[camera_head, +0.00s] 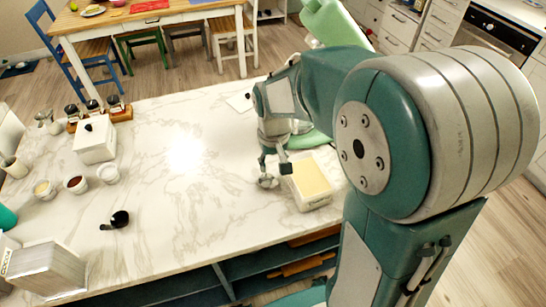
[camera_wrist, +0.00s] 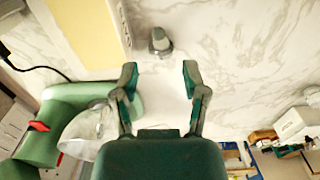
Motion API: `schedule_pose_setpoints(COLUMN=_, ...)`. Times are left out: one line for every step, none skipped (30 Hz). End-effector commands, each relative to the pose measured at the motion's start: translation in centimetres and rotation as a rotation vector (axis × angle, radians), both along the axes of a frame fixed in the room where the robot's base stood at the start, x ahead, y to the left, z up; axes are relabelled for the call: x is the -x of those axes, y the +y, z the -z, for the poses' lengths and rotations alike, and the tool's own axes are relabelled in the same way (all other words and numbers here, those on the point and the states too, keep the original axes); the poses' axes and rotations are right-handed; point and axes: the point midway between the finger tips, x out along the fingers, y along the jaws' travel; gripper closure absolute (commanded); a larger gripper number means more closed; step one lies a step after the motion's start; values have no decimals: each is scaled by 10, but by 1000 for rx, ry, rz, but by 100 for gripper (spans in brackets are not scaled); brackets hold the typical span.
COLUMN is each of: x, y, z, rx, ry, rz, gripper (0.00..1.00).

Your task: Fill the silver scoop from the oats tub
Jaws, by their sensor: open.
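The silver scoop (camera_head: 267,182) lies on the marble counter close to the left side of the oats tub. The white tub (camera_head: 294,196) is open on top and filled with pale beige oats (camera_head: 310,177). In the wrist view the scoop (camera_wrist: 160,42) shows end-on beyond the fingertips, to the right of the tub (camera_wrist: 116,22). My gripper (camera_head: 273,163) is above the counter near the scoop and tub. Its fingers are apart and empty in the wrist view (camera_wrist: 160,80), with the scoop roughly in line with the gap between them.
A green mixer (camera_head: 334,20) with a clear bowl (camera_wrist: 85,135) stands behind my arm. Several small bowls (camera_head: 76,184), a white lidded box (camera_head: 95,147), a black object (camera_head: 118,219) and a metal box (camera_head: 45,270) are at left. The counter's middle is clear.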

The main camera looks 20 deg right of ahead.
Motion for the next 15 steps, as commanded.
schedule_pose_setpoints(x=1, y=0, z=7, rx=0, ry=5, rz=0, gripper=43)
schedule_pose_setpoints(x=1, y=0, z=11, rx=0, ry=4, rz=0, gripper=43)
schedule_pose_setpoints(x=1, y=0, z=16, rx=0, ry=5, rz=0, gripper=43)
schedule_pose_setpoints(x=1, y=0, z=20, rx=0, ry=4, rz=0, gripper=43)
schedule_pose_setpoints(x=1, y=0, z=24, rx=0, ry=4, rz=0, gripper=43)
schedule_pose_setpoints(x=1, y=0, z=29, rx=0, ry=5, rz=0, gripper=43)
schedule_pose_setpoints(x=1, y=0, z=33, rx=0, ry=4, rz=0, gripper=43)
schedule_pose_setpoints(x=1, y=0, z=37, rx=0, ry=4, rz=0, gripper=43)
schedule_pose_setpoints(x=1, y=0, z=42, rx=0, ry=3, rz=0, gripper=43)
schedule_pose_setpoints(x=1, y=0, z=45, rx=0, ry=3, rz=0, gripper=43)
schedule_pose_setpoints(x=1, y=0, z=48, rx=0, ry=4, rz=0, gripper=43)
schedule_pose_setpoints(x=1, y=0, z=52, rx=0, ry=3, rz=0, gripper=43)
schedule_pose_setpoints(x=1, y=0, z=55, rx=0, ry=2, rz=0, gripper=43)
schedule_pose_setpoints(x=1, y=0, z=57, rx=0, ry=3, rz=0, gripper=43)
schedule_pose_setpoints(x=1, y=0, z=60, rx=0, ry=3, rz=0, gripper=43)
